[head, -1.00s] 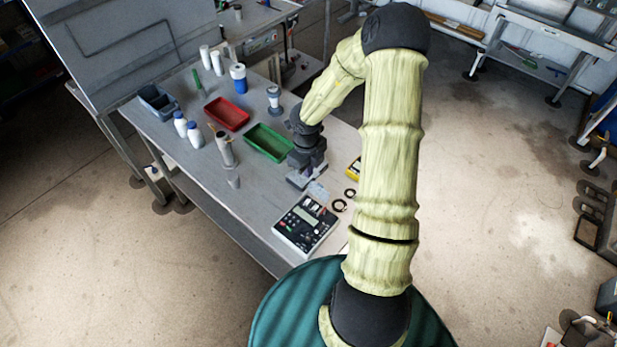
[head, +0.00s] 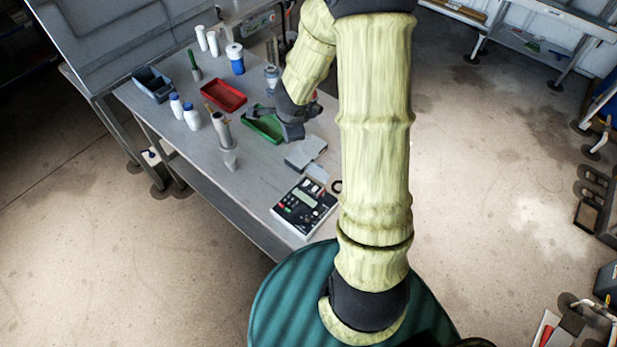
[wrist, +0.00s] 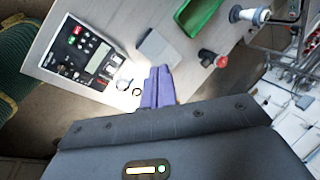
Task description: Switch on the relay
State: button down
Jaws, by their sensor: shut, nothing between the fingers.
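A control box (head: 303,207) with a pale display, keys and red and green buttons lies at the table's near corner. It also shows at the left of the wrist view (wrist: 77,55). A flat grey block (head: 305,150) lies behind it; in the wrist view the block (wrist: 160,47) is just beyond my fingertips. No label shows which of these is the relay. My gripper (wrist: 160,70) is shut and empty, its purple fingers together. In the head view my gripper (head: 290,130) is beside the green tray, partly hidden by my arm. Whether the fingers touch anything cannot be told.
The green tray (head: 254,133) and red tray (head: 224,94) stand further back. Bottles (head: 191,117) and a blue-grey bin (head: 153,83) are at the left. The front left tabletop is clear.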

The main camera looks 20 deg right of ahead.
jog(key=s+a+r+n+y+b, duration=0.25)
jog(key=s+a+n, duration=0.3)
jog(key=n, duration=0.35)
jog(key=s+r+n+g+h+b, duration=0.1)
jog(key=s+r+n+g, duration=0.1)
jog(key=s+n, duration=0.8)
jog(key=shift+s+a+n, duration=0.2)
jog(key=shift+s+n, duration=0.1)
jog(key=shift+s, duration=0.5)
jog(key=shift+h, duration=0.25)
